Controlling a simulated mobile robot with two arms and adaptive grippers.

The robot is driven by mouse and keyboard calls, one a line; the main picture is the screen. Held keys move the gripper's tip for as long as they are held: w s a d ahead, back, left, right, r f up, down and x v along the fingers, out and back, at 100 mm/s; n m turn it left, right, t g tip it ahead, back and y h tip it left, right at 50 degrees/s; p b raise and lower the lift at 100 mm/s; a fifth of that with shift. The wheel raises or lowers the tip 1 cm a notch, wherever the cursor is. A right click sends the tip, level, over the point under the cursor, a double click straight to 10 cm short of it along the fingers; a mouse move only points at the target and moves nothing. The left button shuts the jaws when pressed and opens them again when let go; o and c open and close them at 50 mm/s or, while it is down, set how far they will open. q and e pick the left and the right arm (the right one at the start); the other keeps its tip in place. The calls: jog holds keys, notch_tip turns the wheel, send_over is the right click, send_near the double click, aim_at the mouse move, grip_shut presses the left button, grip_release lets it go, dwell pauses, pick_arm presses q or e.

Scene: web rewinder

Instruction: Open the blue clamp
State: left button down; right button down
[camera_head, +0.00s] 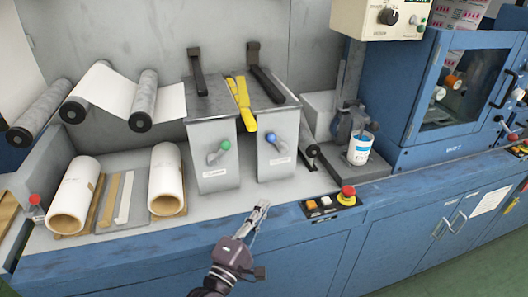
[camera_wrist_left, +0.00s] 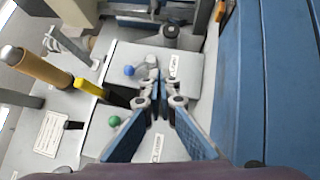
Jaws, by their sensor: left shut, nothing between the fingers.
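The blue clamp is a lever with a blue ball knob (camera_head: 270,137) on the front of the right grey block. Its knob also shows in the left wrist view (camera_wrist_left: 129,70), just left of my fingertips in the picture. A matching lever with a green ball knob (camera_head: 225,145) is on the left grey block; it shows in the left wrist view too (camera_wrist_left: 114,121). My left gripper (camera_head: 262,206) is shut and empty, in front of and below the right block, apart from both levers. In the left wrist view its fingertips (camera_wrist_left: 150,78) overlap the right block. My right gripper is not in view.
A red emergency button (camera_head: 347,192) sits on the front edge. A white cup (camera_head: 360,148) stands to the right.

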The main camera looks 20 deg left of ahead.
aim_at(277, 143)
pick_arm(q)
jog(key=w+a+r+n+t+y, duration=0.1)
jog(key=a+r+n+y, duration=0.1)
jog(key=a+n+y, duration=0.2)
jog(key=shift+a+r+n+t, duration=0.4)
jog(key=shift+a+n, duration=0.45)
jog(key=shift+n, duration=0.35)
jog(key=shift+w, duration=0.15)
jog(key=p+x, duration=0.1)
jog(key=x, duration=0.3)
jog(key=d+p+x, duration=0.1)
jog(key=x, duration=0.3)
jog(key=r+p+x, duration=0.1)
jog(key=p+x, duration=0.1)
jog(key=x, duration=0.2)
jog(key=shift+s+d, duration=0.2)
jog(key=shift+w+d+r, duration=0.25)
jog(key=shift+w+d, duration=0.15)
jog(key=shift+d, duration=0.05)
jog(key=shift+r+p, duration=0.1)
jog(key=shift+p, duration=0.25)
